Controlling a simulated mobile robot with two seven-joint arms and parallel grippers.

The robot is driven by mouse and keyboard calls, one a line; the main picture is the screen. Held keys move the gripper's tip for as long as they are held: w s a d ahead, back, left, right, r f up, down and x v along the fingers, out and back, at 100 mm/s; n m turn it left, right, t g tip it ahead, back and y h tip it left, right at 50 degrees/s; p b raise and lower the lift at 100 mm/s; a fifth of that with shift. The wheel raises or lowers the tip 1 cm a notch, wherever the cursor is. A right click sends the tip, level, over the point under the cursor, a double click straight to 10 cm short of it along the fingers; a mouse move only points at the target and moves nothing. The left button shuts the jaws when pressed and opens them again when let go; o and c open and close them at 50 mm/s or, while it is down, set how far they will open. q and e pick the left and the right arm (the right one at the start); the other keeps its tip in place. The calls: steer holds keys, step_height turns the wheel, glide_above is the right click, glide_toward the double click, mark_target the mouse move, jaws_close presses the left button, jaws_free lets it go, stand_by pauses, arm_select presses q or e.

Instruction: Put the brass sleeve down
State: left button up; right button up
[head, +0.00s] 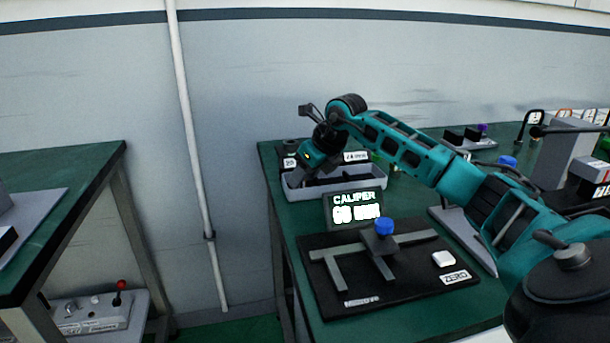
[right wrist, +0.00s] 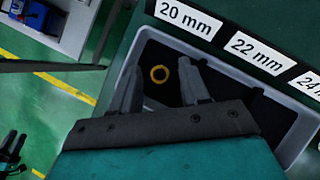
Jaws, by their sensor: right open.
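The brass sleeve (right wrist: 159,75), a small yellow ring, shows in the right wrist view inside the grey tray (right wrist: 133,62), on its dark floor. It appears between the two fingertips of my right gripper (right wrist: 162,66), apart from both. That gripper is open and empty. In the head view my right arm reaches over the table to the grey tray (head: 345,199), with the right gripper (head: 308,177) low at its left part. The sleeve cannot be made out in the head view.
Labels reading 20 mm (right wrist: 185,17) and 22 mm (right wrist: 252,54) line the tray's far side. In front of the tray stand a caliper display (head: 353,211) and a caliper (head: 384,240) with a blue knob. A second table (head: 60,165) is at the left, across a gap.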

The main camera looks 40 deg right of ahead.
steer(key=p+v, duration=0.1)
steer(key=v, duration=1.1)
steer(key=shift+a, duration=0.1)
